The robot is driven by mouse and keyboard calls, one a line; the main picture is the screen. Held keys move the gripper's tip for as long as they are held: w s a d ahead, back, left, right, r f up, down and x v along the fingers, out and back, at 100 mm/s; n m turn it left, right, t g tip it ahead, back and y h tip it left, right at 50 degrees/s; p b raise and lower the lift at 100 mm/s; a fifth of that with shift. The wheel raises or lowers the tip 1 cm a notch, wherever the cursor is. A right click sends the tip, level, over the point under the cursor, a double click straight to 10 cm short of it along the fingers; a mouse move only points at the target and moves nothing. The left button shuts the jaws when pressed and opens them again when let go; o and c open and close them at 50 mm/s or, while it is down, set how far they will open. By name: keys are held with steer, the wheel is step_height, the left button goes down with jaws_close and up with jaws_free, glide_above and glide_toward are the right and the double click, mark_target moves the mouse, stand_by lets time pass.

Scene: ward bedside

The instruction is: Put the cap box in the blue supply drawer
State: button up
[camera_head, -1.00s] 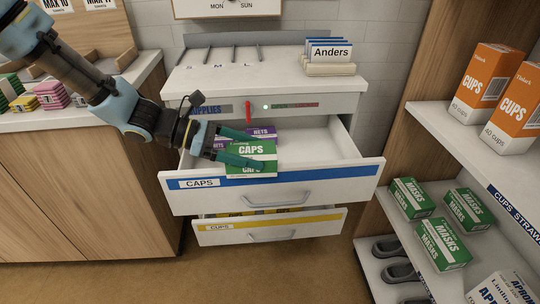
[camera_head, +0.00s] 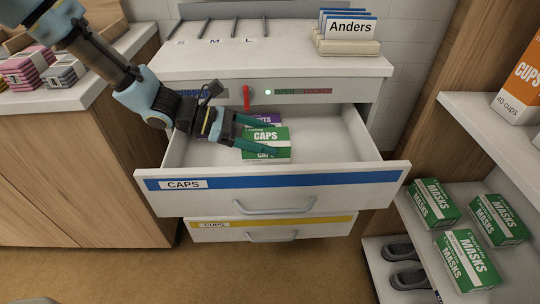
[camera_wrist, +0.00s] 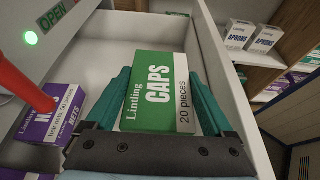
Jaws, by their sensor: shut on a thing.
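The green and white cap box (camera_head: 265,142) is inside the open blue-striped drawer (camera_head: 335,180), labelled CAPS. My gripper (camera_head: 258,136) reaches into the drawer from the left and is shut on the cap box. In the wrist view the cap box (camera_wrist: 158,92) lies between the two green fingers of my gripper (camera_wrist: 160,100), with its CAPS face toward the camera. I cannot tell whether the box touches the drawer floor.
Purple NETS boxes (camera_wrist: 57,115) lie in the drawer beside the cap box. A yellow-striped drawer (camera_head: 310,226) below is slightly open. A red lever (camera_head: 246,98) stands above the drawer. Shelves with green MASKS boxes (camera_head: 498,219) are at the right. The drawer's right side is bare.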

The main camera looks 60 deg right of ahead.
step_height(320, 180, down, 9)
steer(key=shift+f+p, duration=0.1)
steer(key=shift+p, duration=0.3)
steer(key=o, duration=1.1)
steer(key=b+v, duration=0.1)
steer(key=v, duration=1.1)
steer(key=shift+a+f+b, duration=0.1)
steer(key=shift+a+b, duration=0.05)
steer(key=shift+b, duration=0.25)
